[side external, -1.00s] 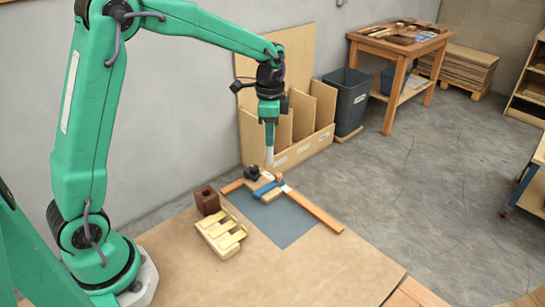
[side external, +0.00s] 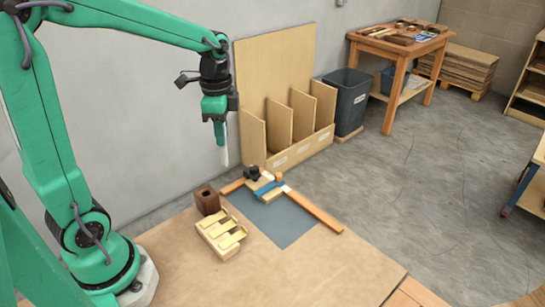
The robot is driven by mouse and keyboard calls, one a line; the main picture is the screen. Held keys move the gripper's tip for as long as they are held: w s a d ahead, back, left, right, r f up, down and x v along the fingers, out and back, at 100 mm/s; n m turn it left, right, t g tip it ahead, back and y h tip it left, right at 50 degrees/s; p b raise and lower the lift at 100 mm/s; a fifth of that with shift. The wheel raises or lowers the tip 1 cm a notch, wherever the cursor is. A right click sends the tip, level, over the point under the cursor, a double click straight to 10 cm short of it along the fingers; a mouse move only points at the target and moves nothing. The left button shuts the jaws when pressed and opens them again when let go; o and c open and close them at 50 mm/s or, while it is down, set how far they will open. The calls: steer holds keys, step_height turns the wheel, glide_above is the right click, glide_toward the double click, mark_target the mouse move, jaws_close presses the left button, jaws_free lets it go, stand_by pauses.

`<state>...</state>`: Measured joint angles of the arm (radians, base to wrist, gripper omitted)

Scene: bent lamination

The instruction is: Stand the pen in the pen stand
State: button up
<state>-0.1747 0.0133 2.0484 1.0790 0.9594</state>
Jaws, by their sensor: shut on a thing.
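My gripper (side external: 219,124) hangs pointing down from the arm, above and slightly right of the pen stand. It is shut on the pen (side external: 224,150), a slim pale white stick that hangs nearly upright below the fingers. The pen's lower end is in the air, clear of the table. The pen stand (side external: 208,205) is a dark brown block with a dark square hole in its top, standing on the board at the back left. The pen's upper part is hidden in the gripper.
To the right is a blue-grey mat (side external: 281,222) with wooden strips, a blue strip and a black clamp (side external: 252,173). A wooden rack (side external: 290,148) stands behind. The front board is clear.

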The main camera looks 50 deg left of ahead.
steer(key=s, duration=0.6)
steer(key=shift+s+a+r, duration=0.15)
steer(key=shift+s+a, duration=0.1)
steer(key=shift+a, duration=0.05)
steer(key=shift+f, duration=0.2)
steer(key=shift+f, duration=1.75)
step_height(320, 180, down, 7)
stand_by(4.8)
